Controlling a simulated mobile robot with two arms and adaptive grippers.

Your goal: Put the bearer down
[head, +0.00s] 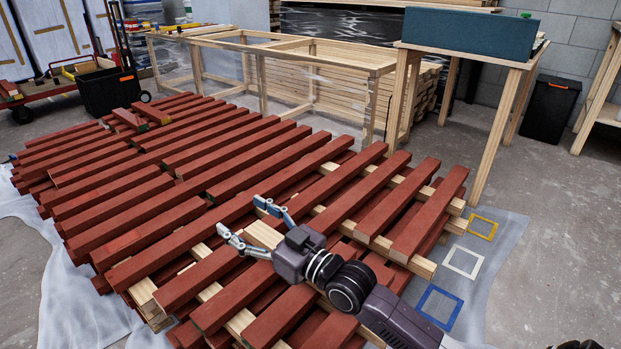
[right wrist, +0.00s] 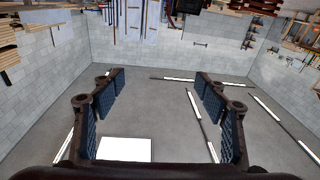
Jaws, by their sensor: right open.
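My right gripper (head: 243,216) is over the stack of red battens (head: 130,205) in the head view, its fingers spread wide. In the right wrist view the jaws (right wrist: 160,100) are apart with nothing between them. Pale unpainted bearers (head: 421,264) lie crosswise under and between the red battens. A short stretch of pale wood (head: 262,234) shows between the fingers in the head view; I cannot tell whether it is touched. Which bearer the task means is unclear. My left gripper is not in view.
A wooden frame table (head: 375,75) stands behind the stack, and a tall table with a teal box (head: 468,32) at the right back. Yellow, white and blue squares (head: 440,306) mark the sheet at right. A cart with a black bin (head: 108,92) is at left.

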